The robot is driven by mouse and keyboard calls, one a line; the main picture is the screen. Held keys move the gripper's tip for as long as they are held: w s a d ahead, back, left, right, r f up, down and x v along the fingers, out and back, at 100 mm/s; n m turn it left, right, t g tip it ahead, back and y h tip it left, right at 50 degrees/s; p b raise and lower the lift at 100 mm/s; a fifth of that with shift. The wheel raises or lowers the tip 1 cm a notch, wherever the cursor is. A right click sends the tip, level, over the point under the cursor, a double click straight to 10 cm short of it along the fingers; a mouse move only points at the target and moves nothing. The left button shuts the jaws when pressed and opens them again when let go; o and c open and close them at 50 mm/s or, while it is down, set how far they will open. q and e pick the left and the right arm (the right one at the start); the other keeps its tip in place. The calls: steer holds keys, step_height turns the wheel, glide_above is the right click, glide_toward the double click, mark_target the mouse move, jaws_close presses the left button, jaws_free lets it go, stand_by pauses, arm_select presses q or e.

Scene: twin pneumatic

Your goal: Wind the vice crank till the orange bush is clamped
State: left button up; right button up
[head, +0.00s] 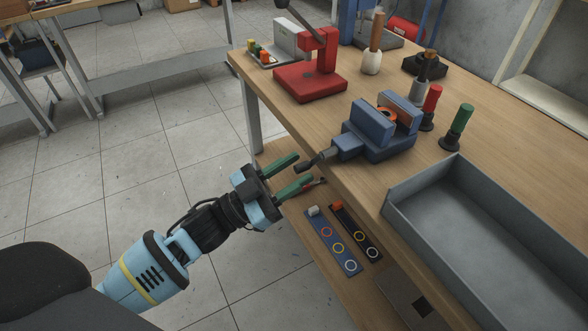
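The blue vice (382,150) stands on the bench near its front left edge. Its dark crank (314,162) sticks out from the left side over the bench edge. The orange bush (387,115) sits between the two blue jaws; whether both jaws touch it is too small to tell. My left gripper (309,170) has its two green fingers spread apart at the crank's end, one above and one below the dark handle. I see no clear contact with the handle. My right gripper is out of view.
A grey tray (420,222) lies right of the vice. A red press (310,78) stands behind it on the left. Red (431,104) and green (457,126) handled tools stand upright beyond the vice. Two strips with coloured rings (333,242) lie on the lower shelf.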

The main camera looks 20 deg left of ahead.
arm_select(q)
steer(key=shift+w+d+r, duration=0.1)
steer(key=shift+w+d, duration=0.05)
steer(key=shift+d, duration=0.05)
jaws_close()
stand_by(0.3)
steer(key=shift+w+a+r+m+g+h+p, duration=0.25)
steer(key=shift+m+g+p, duration=0.3)
steer(key=shift+m, duration=0.8)
steer(key=shift+w+a+r+m+g+h+p, duration=0.15)
steer(key=shift+r+m+g+h+p, duration=0.35)
steer(key=shift+m, duration=0.8)
steer(key=shift+w+a+r+m+g+h+p, duration=0.15)
steer(key=shift+a+m+g+p, duration=0.35)
steer(key=shift+m, duration=0.85)
